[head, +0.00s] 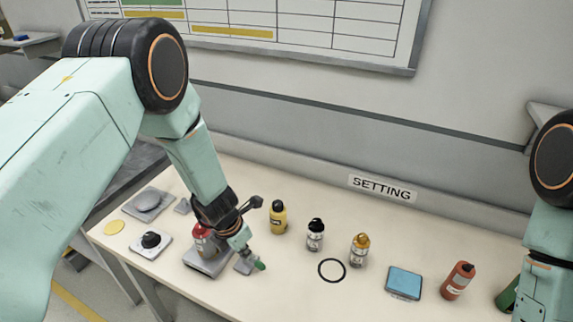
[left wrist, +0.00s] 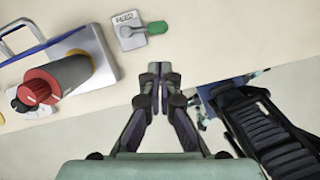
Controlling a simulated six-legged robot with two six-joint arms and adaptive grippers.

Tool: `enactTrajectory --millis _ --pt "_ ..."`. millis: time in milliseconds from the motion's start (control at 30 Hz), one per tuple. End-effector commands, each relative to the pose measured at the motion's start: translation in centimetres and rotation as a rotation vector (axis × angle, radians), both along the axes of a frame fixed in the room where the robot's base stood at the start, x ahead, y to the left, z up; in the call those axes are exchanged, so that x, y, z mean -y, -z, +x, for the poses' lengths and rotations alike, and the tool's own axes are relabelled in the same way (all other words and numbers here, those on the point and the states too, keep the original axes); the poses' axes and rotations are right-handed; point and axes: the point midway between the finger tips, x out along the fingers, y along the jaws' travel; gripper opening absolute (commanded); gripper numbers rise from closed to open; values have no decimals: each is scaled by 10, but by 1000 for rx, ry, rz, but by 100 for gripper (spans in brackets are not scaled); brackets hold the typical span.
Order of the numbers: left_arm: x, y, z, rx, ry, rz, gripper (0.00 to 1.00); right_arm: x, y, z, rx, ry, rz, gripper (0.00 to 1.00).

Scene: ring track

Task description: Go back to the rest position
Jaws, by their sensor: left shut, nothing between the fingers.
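My left gripper (left wrist: 160,76) is shut and empty in the left wrist view, its fingertips together above the table's edge. In the head view my left arm reaches down over the left part of the table, and its fingers are hard to make out there. A small plate with a green lever (head: 260,266) lies close to the gripper; the lever also shows in the left wrist view (left wrist: 158,27). A red-topped device (head: 202,240) on a grey base stands beside my left wrist, partly hidden by it. My right arm shows at the right edge; its gripper is out of view.
On the table (head: 300,295) stand a yellow bottle (head: 278,218), a black-capped bottle (head: 315,236), an orange-capped bottle (head: 359,251), a blue pad (head: 404,282) and a red bottle (head: 458,281). A black ring (head: 331,270) is in the middle. A black knob (head: 151,240) sits left.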

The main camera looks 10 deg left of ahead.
Motion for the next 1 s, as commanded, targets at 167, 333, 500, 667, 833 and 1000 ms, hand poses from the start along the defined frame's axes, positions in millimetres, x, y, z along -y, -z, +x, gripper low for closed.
enactTrajectory --millis 167,333,500,667,833,1000 --pt "-3 0 2 17 89 36 0 0 0 0 0 0 0 50" --pt "-25 6 -13 40 489 234 0 0 0 0 0 0 0 50" --pt "-47 37 -60 -9 1036 435 0 0 19 0 1 0 0 50" --pt "-55 84 -112 -53 1561 547 0 0 57 0 0 0 0 50" --pt "-50 126 -159 -55 1970 576 0 0 94 0 0 0 0 50" --pt "-40 163 -203 -19 2277 555 0 0 130 0 0 0 0 50"
